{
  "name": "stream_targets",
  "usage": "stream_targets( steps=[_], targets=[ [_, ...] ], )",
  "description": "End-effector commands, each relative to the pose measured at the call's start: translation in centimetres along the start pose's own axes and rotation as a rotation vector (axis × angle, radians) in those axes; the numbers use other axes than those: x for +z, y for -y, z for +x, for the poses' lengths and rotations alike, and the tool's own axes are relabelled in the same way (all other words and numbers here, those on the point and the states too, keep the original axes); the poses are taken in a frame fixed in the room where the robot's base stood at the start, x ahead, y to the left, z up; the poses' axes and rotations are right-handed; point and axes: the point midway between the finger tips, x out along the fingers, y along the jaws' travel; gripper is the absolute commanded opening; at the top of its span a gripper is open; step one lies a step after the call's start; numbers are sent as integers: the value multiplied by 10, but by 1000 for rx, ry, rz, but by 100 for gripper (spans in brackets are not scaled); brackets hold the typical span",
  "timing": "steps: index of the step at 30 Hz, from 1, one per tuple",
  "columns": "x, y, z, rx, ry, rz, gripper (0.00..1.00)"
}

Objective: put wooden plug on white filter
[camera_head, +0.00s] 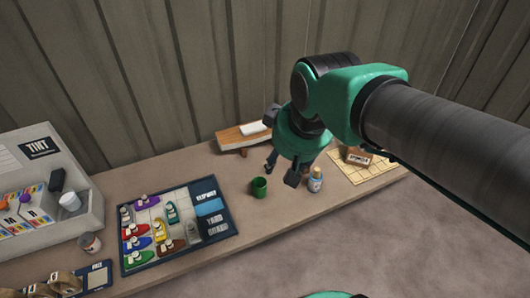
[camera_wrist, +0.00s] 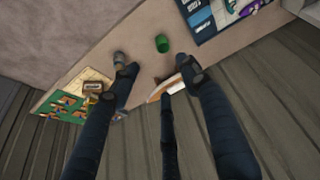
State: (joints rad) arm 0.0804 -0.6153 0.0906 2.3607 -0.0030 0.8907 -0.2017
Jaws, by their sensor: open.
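My gripper (camera_head: 282,171) is open and points down over the bench, beside a low wooden stand (camera_head: 232,139). In the wrist view my gripper (camera_wrist: 158,68) has its dark fingers spread, with nothing seen held between them. A flat white piece (camera_head: 254,128) lies on top of the wooden stand; I cannot tell whether it is the white filter. The stand also shows in the wrist view (camera_wrist: 156,94), partly covered by my fingers. I cannot make out a wooden plug in either view; it may be hidden behind my gripper or too small to tell.
A green cup (camera_head: 259,187) and a small bottle (camera_head: 315,180) stand close below my gripper. A brown box (camera_head: 358,156) sits on a yellow mat at right. A board of toy boats (camera_head: 139,256) and a grey TINT case (camera_head: 92,215) are at left. A wall stands behind.

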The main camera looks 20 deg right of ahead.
Motion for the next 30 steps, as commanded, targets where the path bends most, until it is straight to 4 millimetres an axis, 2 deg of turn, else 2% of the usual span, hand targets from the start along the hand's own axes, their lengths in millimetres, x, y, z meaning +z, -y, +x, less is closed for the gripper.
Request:
stream_targets(
  steps=[3,9,22,30],
  targets=[
    [22,18,-14,-11,-40,54,46],
    [44,32,-24,-26,-75,117,46],
    [49,35,-25,-30,-80,132,46],
    [56,36,-10,-30,-80,132,46]
  ],
)
